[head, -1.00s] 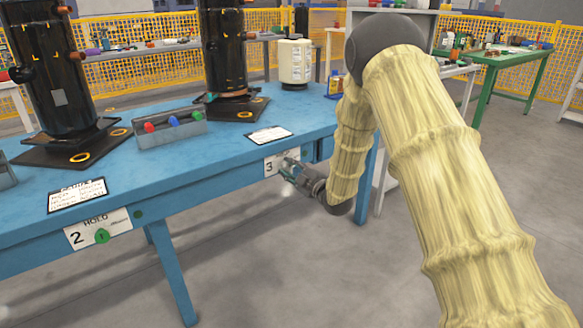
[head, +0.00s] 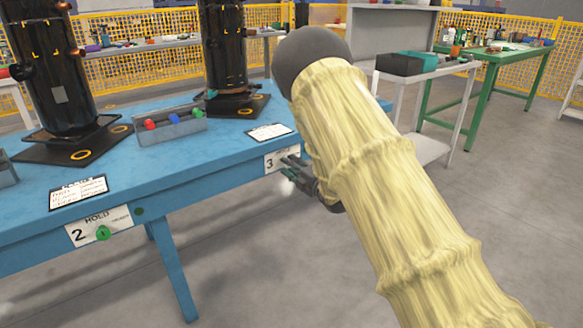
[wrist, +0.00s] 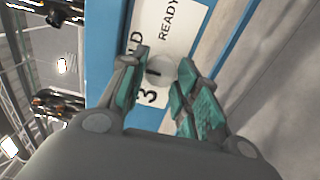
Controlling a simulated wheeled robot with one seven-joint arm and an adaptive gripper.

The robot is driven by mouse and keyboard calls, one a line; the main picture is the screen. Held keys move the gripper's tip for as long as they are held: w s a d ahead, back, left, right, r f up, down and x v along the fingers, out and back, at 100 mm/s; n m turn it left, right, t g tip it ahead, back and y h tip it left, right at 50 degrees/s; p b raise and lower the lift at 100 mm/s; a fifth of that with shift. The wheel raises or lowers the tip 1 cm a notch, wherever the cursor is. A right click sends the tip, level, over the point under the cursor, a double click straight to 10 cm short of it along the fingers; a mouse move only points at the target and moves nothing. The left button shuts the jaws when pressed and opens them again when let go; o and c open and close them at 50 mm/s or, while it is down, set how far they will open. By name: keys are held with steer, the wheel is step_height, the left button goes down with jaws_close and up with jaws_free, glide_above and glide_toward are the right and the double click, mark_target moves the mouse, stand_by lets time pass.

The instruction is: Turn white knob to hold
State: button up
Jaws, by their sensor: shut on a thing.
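The white knob (wrist: 159,70) sits on the white label plate (wrist: 178,22) marked 3, on the blue table's front edge. In the wrist view the plate reads READY, and the letters LD show on its other side. A dark line on the knob's face runs roughly across the picture. My gripper (wrist: 158,78) has its two teal-padded fingers on either side of the knob, shut on it. In the head view my gripper (head: 287,168) is at plate 3 (head: 279,160), and the knob is hidden behind the fingers.
A second plate (head: 82,237) with a green knob (head: 103,233) is on the table edge at left. The blue table (head: 190,165) carries black compressors (head: 50,75) and a grey tray (head: 143,137). Open floor lies to the right.

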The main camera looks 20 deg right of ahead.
stand_by(0.3)
steer(key=o, duration=1)
steer(key=v, duration=1.2)
